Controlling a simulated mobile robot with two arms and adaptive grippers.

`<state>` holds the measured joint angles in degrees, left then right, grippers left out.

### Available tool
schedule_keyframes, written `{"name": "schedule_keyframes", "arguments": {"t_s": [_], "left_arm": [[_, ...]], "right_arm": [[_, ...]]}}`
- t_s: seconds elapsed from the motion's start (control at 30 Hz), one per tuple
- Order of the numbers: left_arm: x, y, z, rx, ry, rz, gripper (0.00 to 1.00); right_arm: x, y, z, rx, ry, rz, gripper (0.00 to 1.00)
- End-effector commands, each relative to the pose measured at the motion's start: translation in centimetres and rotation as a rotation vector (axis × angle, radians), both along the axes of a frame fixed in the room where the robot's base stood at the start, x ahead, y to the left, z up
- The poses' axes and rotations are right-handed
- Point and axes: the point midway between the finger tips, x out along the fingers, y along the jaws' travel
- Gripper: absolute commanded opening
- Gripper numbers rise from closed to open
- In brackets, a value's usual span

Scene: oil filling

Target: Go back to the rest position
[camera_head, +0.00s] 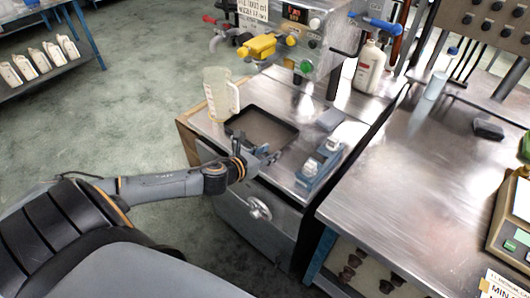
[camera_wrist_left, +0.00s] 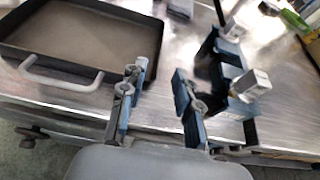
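My left gripper (camera_head: 262,157) is over the front edge of the metal bench, just in front of a dark rectangular tray (camera_head: 288,138). In the left wrist view its two fingers (camera_wrist_left: 158,98) stand apart with nothing between them. The tray also shows there, with a pale handle (camera_wrist_left: 60,80) on its near side, to the left of the fingers. A blue holder with small grey-white blocks (camera_head: 318,165) stands to the right of the gripper. My right gripper does not show in either view.
A clear measuring jug (camera_head: 220,95) stands behind the tray at left. A filling machine with a yellow part (camera_head: 258,46) is at the back. A white bottle (camera_head: 369,68) stands near it. A second metal table (camera_head: 400,165) is at right.

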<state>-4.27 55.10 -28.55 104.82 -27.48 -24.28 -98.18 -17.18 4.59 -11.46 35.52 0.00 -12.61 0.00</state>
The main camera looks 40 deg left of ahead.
Motion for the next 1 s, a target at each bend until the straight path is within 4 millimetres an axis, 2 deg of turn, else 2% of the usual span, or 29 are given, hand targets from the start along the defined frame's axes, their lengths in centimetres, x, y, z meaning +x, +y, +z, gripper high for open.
{"name": "schedule_keyframes", "arguments": {"t_s": [0.2, 0.8, 0.87, 0.97, 1.0], "left_arm": [[-1.3, 0.1, 0.6, 0.001, 0.000, -0.001, 0.32], [-1.5, -0.1, 0.6, -0.015, 0.001, 0.008, 0.32], [-1.7, -0.6, 0.4, -0.072, 0.009, 0.042, 0.32], [-3.0, -2.3, -0.1, -0.301, 0.041, 0.192, 0.32], [-3.9, -3.1, -0.5, -0.438, 0.063, 0.287, 0.32]], "right_arm": [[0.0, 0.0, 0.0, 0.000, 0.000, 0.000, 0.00], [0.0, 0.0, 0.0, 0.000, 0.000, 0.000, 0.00], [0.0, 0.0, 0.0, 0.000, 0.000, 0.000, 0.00], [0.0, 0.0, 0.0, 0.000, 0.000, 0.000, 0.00], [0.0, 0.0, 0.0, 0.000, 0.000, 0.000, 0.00]]}}
